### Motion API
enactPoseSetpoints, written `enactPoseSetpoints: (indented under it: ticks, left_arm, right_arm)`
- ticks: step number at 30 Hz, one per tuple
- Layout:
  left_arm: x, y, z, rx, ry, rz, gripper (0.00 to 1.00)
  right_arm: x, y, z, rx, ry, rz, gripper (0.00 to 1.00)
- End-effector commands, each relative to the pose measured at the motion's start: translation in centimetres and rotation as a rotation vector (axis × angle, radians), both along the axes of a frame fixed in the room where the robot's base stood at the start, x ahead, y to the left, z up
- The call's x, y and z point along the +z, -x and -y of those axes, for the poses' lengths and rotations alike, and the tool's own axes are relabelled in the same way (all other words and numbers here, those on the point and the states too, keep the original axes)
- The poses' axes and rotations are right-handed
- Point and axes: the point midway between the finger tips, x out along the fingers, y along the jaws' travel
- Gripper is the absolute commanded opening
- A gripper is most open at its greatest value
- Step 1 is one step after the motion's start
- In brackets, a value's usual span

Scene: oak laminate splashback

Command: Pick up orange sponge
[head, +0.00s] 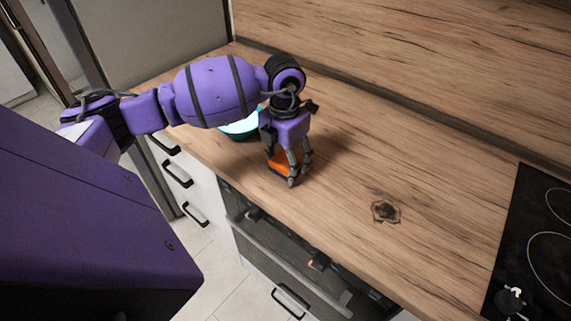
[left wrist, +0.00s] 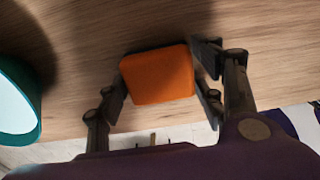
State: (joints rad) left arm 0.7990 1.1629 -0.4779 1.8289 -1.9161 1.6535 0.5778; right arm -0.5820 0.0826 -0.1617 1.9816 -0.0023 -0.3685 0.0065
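The orange sponge (head: 279,162) is low at the counter, near its front edge, partly hidden behind my left gripper's fingers in the head view. My left gripper (head: 293,170) points down around it. In the left wrist view the sponge (left wrist: 158,75) lies between the fingers of my left gripper (left wrist: 160,80), one finger on its left and two on its right. The fingertips are very close to both sides; I cannot tell whether they press on it. I cannot tell whether the sponge rests on the wood. My right gripper is not in view.
A teal bowl (head: 240,126) stands on the wooden counter (head: 420,170), left of the sponge and partly hidden by my left arm. A black cooktop (head: 535,230) is at the right. The oak splashback (head: 430,60) runs behind. The middle of the counter is clear.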

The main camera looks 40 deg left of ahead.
Motion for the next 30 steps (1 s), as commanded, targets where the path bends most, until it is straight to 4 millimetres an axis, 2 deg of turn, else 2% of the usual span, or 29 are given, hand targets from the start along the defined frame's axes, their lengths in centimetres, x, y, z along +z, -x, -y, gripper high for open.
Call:
enactPoseSetpoints:
  ticks: [1,4,13,17,23,30]
  left_arm:
    - [0.0,0.0,0.0,0.000,0.000,0.000,0.51]
    - [0.0,0.0,0.0,0.000,0.000,0.000,0.38]
    - [0.2,0.0,0.0,0.000,0.000,0.001,0.38]
    - [0.8,-0.1,0.0,-0.001,0.000,0.002,0.38]
    - [3.6,0.3,0.0,-0.002,-0.002,0.002,0.38]
    - [9.0,4.8,0.6,-0.003,-0.005,0.004,0.38]
  right_arm:
    - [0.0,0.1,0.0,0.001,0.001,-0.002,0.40]
    - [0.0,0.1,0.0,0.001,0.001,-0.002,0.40]
    - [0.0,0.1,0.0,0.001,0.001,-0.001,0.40]
    - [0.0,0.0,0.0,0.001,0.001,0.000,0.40]
    - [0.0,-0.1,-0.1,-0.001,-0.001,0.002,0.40]
    - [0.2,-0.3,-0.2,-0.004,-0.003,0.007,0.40]
